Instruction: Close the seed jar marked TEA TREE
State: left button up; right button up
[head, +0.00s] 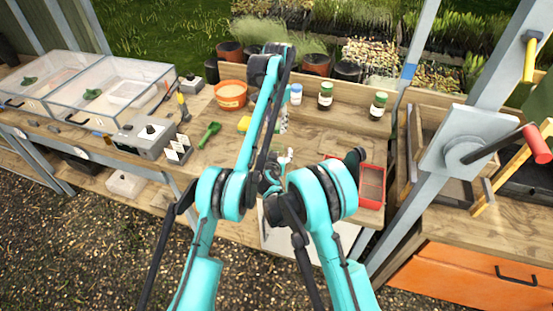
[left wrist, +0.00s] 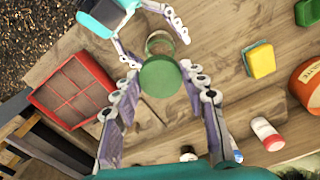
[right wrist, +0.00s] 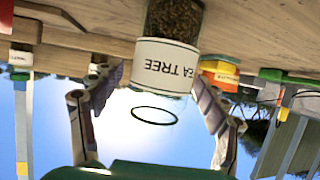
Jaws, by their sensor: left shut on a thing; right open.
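The TEA TREE jar (right wrist: 163,55) is clear glass with dark seeds and a white label. It stands upright on the bench, upside down in the right wrist view. Its rim (right wrist: 155,115) shows as a thin dark ring with no lid on it. My right gripper (right wrist: 150,82) is open, with its fingers on either side of the jar. My left gripper (left wrist: 160,80) is shut on a round green lid (left wrist: 160,76). In the left wrist view the lid partly covers the jar (left wrist: 160,42); the height between them cannot be told. Arms hide the jar in the head view.
A red tray (head: 371,187) lies to the right. Green-capped jars (head: 325,97) (head: 378,105) and a blue-capped bottle (head: 296,94) stand behind. A yellow sponge (left wrist: 262,60), an orange pot (head: 231,96) and a green scoop (head: 209,134) are on the bench's left part.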

grip_shut()
pick_arm(q)
send_over(276, 144)
jog(key=shift+w+f, duration=0.1)
jog(key=shift+f, duration=2.4)
jog(key=shift+f, duration=0.15)
jog(key=shift+f, duration=0.75)
jog(key=shift+f, duration=0.55)
